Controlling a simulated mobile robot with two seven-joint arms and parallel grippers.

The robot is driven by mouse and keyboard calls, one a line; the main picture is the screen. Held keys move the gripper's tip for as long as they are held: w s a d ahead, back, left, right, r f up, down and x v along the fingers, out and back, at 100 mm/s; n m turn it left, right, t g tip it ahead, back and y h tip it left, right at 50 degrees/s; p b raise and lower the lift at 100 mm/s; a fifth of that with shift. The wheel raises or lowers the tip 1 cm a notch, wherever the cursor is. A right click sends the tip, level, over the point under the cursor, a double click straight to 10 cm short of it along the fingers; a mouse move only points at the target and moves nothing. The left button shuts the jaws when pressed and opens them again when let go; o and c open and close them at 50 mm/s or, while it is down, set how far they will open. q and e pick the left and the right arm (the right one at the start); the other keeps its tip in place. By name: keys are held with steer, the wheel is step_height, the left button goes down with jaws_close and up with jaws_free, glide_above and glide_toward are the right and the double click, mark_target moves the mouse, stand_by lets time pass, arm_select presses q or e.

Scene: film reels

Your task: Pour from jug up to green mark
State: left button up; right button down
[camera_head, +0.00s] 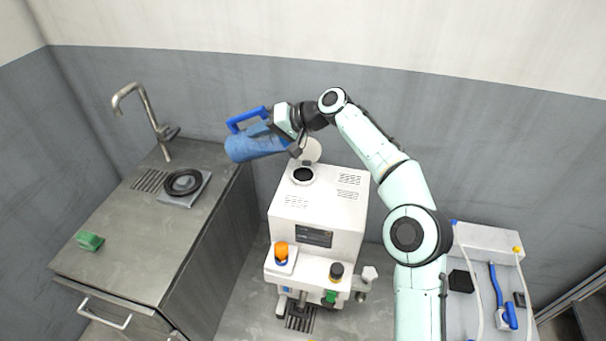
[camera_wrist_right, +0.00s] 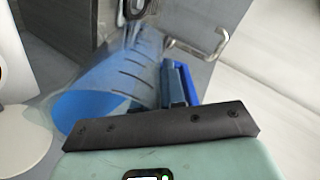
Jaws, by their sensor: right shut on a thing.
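The blue jug (camera_head: 252,146) is held in the air, tilted far over, nearly on its side, with its handle (camera_head: 246,119) on top. My right gripper (camera_head: 273,122) is shut on the jug's handle. In the right wrist view the jug (camera_wrist_right: 112,78) shows its blue open end toward the white machine at the left, and dark marks along its side. The white machine (camera_head: 316,214) has a round filling opening (camera_head: 303,175) on top, below and right of the jug, with its lid (camera_head: 311,150) raised. I see no pouring stream. The green mark and liquid level cannot be made out. My left gripper is out of view.
A steel counter (camera_head: 150,235) with a tap (camera_head: 150,115), a black coiled thing (camera_head: 184,182) and a green sponge (camera_head: 90,241) stands at the left. A grey bench with blue tools (camera_head: 505,310) is at the right. The wall is close behind the jug.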

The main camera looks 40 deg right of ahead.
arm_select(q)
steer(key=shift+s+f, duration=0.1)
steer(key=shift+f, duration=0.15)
arm_select(e)
steer(key=shift+r, duration=0.1)
